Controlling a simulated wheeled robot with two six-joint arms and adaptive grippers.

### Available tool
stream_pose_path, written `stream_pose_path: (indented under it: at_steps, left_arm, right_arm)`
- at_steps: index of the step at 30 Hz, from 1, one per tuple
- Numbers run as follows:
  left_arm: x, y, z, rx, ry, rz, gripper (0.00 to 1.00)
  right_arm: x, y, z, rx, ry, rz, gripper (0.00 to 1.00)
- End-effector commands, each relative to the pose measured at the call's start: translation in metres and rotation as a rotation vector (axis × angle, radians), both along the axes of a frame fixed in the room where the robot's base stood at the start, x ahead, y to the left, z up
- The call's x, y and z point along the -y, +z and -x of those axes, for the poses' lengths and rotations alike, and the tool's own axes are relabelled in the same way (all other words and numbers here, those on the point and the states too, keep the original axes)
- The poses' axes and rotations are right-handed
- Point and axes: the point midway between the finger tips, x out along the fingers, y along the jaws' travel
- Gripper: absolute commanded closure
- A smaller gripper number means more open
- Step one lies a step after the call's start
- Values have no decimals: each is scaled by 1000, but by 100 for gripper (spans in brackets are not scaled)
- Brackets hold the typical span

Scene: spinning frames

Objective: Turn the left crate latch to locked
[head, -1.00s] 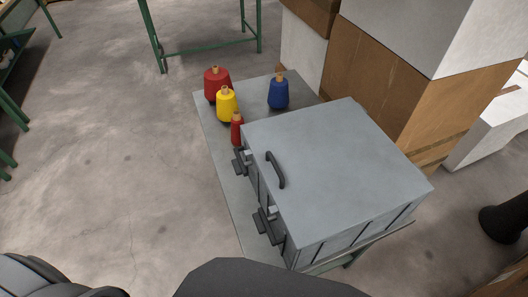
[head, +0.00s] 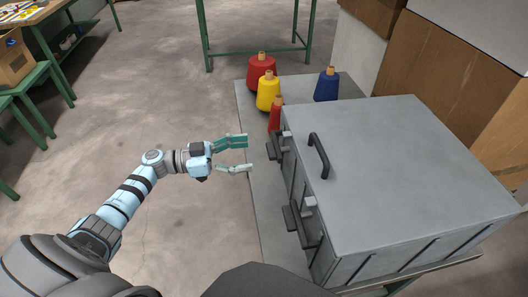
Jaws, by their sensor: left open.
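A grey metal crate (head: 420,165) with a closed lid and a dark lid handle (head: 318,156) stands on a grey table. Its left-hand side carries two dark latches, a far one (head: 273,146) and a near one (head: 301,225). Their exact turn is hard to tell at this size. My left gripper (head: 248,154) is open and empty. Its green fingertips point right and appear just left of the far latch in the picture, with a small gap. My right gripper is not in view.
Cardboard boxes (head: 435,58) rise at the back right.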

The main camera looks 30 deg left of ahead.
Motion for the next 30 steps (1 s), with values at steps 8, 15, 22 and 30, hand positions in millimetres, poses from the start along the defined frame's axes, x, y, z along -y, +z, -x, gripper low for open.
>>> stream_pose_path:
  at_steps: [8, 15, 22, 30]
  left_arm:
    - [44, 0, -34, 0, 2, 2, 30]
    - [49, -1, -37, -1, 3, 1, 30]
    - [49, -1, -37, -1, 3, 1, 57]
    - [49, 0, -37, 0, 3, 1, 100]
  right_arm:
    - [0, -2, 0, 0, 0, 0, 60]
    - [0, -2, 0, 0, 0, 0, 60]
    - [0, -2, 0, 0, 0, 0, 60]
    - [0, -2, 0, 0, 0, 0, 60]
